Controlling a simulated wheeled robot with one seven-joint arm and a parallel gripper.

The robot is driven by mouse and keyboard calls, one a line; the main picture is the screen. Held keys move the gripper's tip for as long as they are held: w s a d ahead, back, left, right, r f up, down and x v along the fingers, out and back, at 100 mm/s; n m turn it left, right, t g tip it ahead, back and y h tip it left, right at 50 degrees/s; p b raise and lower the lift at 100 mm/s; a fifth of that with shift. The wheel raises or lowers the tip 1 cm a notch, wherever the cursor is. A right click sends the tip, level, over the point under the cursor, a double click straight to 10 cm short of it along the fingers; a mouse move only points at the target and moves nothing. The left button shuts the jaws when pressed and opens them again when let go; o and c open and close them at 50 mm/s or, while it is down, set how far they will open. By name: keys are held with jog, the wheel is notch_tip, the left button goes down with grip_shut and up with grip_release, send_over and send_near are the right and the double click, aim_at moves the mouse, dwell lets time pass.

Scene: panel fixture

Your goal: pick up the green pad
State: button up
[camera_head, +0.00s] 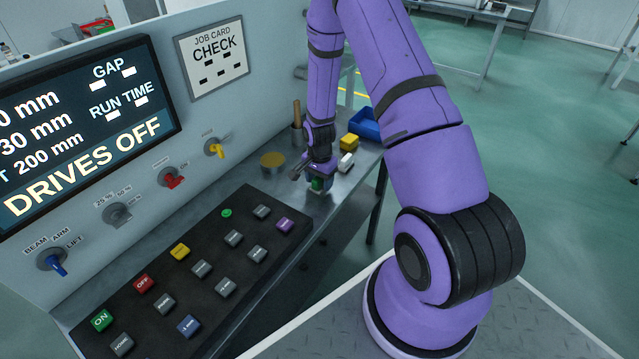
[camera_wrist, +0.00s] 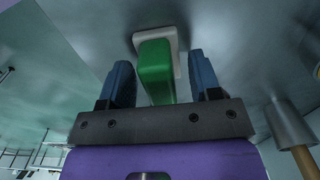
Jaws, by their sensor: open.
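The green pad (camera_head: 318,185) is on the grey metal worktop, right of the button panel, mostly hidden under my gripper in the head view. In the wrist view the green pad (camera_wrist: 155,70) stands between my two blue fingers, with a white piece (camera_wrist: 160,38) at its far end. My gripper (camera_wrist: 165,80) is open, with a finger on each side of the pad. In the head view my gripper (camera_head: 318,178) points down at the worktop.
A white block (camera_head: 345,162), a yellow block (camera_head: 349,142) and a blue bin (camera_head: 366,124) stand behind and right of my gripper. A yellow disc (camera_head: 272,160) and a metal cup with a wooden handle (camera_head: 297,128) are left and behind. The black button panel (camera_head: 190,275) lies to the left.

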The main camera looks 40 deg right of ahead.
jog(key=c, duration=1)
jog(key=shift+r, duration=0.1)
notch_tip(320, 180, up, 10)
jog(key=shift+f, duration=0.1)
jog(key=o, duration=0.4)
jog(key=c, duration=0.3)
